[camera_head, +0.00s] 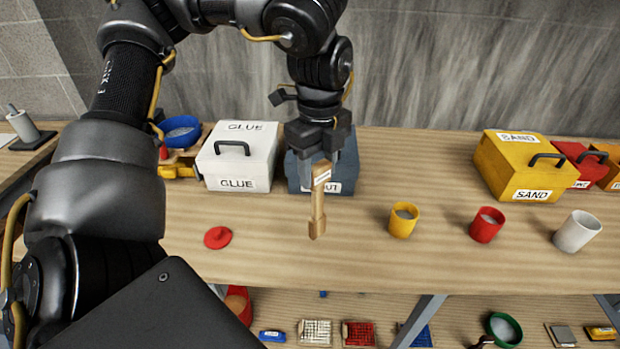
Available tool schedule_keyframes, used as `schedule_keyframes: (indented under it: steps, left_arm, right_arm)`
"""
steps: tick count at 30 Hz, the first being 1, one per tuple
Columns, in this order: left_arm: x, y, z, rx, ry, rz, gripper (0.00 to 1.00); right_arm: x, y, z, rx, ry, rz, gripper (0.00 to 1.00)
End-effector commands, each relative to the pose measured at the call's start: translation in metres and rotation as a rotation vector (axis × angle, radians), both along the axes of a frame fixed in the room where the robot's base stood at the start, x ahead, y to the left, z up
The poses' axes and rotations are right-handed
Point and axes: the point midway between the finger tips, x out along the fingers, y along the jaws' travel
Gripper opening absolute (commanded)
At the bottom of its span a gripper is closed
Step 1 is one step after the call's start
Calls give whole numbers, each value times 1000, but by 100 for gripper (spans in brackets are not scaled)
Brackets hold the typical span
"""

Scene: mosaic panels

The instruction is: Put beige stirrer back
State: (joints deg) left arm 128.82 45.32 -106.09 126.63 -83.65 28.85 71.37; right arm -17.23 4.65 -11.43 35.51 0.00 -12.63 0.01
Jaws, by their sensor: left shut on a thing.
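A beige wooden stirrer (318,203) with a small white label hangs nearly upright below my left gripper (322,160). My left gripper is shut on the stirrer's upper end and holds it in front of a dark blue box (345,178). The box's label is partly hidden behind the gripper and stirrer. Whether the stirrer's lower end touches the table cannot be told. A yellow cup (403,220), a red cup (486,225) and a white cup (577,232) stand to the right, each with pale contents. My right gripper is not in view.
A white GLUE box (238,158) stands left of the blue box. A yellow SAND box (519,166) and a red box (583,163) are at the right. A red lid (217,237) lies on the wooden table (440,160). A blue bowl (181,131) is back left. The table's back middle is clear.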

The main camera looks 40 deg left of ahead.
Motion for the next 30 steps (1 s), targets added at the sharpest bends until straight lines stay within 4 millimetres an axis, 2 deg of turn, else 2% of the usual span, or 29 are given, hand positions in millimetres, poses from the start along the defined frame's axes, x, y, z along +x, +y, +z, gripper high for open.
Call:
schedule_keyframes:
  steps: [3,9,17,24,30]
  left_arm:
    - [10,19,-23,-1,7,4,11]
    - [23,36,-49,-2,2,3,11]
    - [26,41,-57,-1,0,1,11]
    - [28,44,-83,-1,3,0,11]
    - [29,44,-92,1,-1,0,11]
  right_arm:
    - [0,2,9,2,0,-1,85]
    - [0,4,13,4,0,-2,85]
    - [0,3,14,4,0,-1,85]
    - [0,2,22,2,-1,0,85]
    - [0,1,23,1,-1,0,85]
